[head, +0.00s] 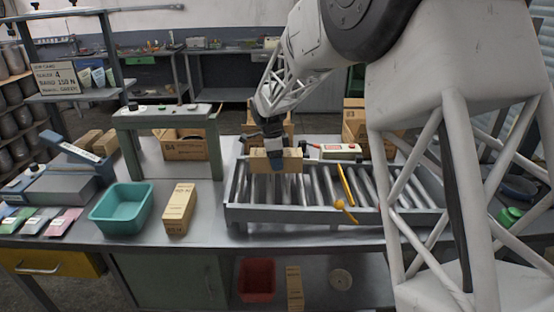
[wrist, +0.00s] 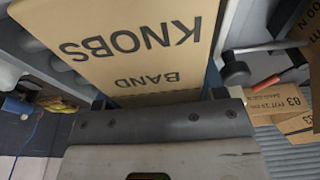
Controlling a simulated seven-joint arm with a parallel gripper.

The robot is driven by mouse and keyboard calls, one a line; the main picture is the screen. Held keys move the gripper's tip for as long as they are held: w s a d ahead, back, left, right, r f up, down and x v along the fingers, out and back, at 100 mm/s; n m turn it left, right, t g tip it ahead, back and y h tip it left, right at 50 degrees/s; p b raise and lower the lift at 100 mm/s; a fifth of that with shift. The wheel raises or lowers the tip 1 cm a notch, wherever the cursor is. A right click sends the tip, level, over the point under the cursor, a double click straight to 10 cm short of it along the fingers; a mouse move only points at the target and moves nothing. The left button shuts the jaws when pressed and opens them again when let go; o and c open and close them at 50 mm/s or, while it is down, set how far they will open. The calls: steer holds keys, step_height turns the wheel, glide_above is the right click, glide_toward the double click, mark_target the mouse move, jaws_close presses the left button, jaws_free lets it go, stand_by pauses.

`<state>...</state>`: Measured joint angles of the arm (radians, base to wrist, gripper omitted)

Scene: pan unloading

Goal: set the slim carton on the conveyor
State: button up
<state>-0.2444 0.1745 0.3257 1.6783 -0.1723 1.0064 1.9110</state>
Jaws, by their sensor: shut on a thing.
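My gripper (head: 274,158) is over the back left part of the roller conveyor (head: 310,215). It is shut on a tan slim carton (head: 291,160), whose broad face shows toward the head camera. In the wrist view the carton (wrist: 135,40) fills the upper left, printed "KNOBS" and "BAND", with its edge between the jaws. I cannot tell whether the carton's lower edge touches the rollers. The fingertips are largely hidden by the carton.
A yellow stop arm (head: 346,186) crosses the conveyor's middle. Left of the conveyor stand a tan box (head: 179,207), a teal bin (head: 122,207) and a green-grey stand (head: 165,118). A control box (head: 339,152) and open cardboard boxes (head: 357,125) are behind. The front rollers are clear.

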steer(key=shift+f, duration=0.75)
stand_by(0.3)
